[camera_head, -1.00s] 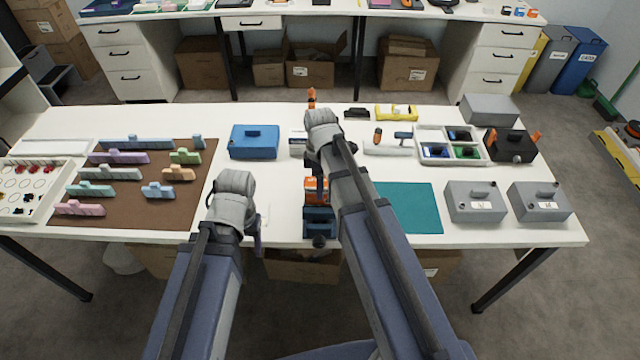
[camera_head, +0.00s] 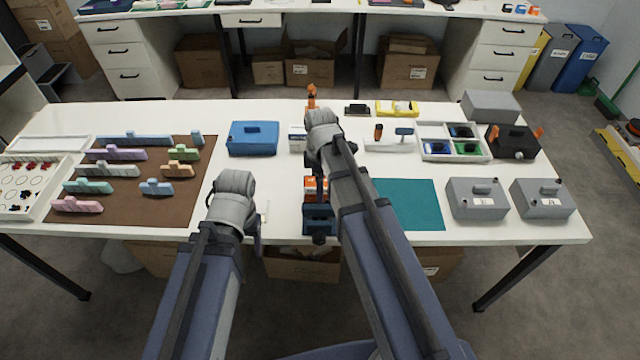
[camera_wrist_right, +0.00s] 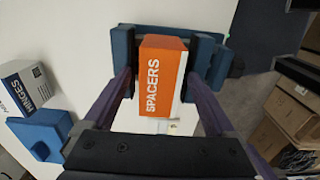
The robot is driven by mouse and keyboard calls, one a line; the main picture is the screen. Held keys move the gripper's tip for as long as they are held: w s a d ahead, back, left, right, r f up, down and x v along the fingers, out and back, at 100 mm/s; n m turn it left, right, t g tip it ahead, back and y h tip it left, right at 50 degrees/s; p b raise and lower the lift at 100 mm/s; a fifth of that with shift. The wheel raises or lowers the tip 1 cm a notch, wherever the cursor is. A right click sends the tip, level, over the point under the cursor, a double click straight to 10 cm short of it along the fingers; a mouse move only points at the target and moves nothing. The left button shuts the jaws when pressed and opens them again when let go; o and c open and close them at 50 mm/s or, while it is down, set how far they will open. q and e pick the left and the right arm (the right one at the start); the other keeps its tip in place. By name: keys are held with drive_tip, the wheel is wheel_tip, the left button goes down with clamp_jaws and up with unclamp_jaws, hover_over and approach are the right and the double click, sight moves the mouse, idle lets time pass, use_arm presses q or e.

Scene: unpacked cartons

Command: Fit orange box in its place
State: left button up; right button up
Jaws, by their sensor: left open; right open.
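The orange box (camera_wrist_right: 163,75), lettered SPACERS with a white side, is between the two fingers of my right gripper (camera_wrist_right: 157,88) in the right wrist view. The fingers stand apart on either side of it. A dark blue holder (camera_wrist_right: 204,56) is behind the box; I cannot tell how deep the box sits in it. In the head view the orange box (camera_head: 316,186) and blue holder (camera_head: 319,222) are near the table's front edge, partly hidden by my right arm. My left gripper (camera_head: 262,232) is left of them, mostly hidden behind its wrist, open and empty.
A white HINGES box (camera_wrist_right: 27,88) and a blue case (camera_wrist_right: 42,134) stand beyond. The teal mat (camera_head: 409,205) and grey cases (camera_head: 476,203) are at the right. A brown mat (camera_head: 125,205) with coloured blocks is at the left. White table lies clear between the brown mat and my left gripper.

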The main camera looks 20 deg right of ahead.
wheel_tip(320, 180, up, 8)
drive_tip(key=p, duration=0.7)
drive_tip(key=shift+f+p, duration=0.1)
drive_tip(key=shift+p, duration=0.3)
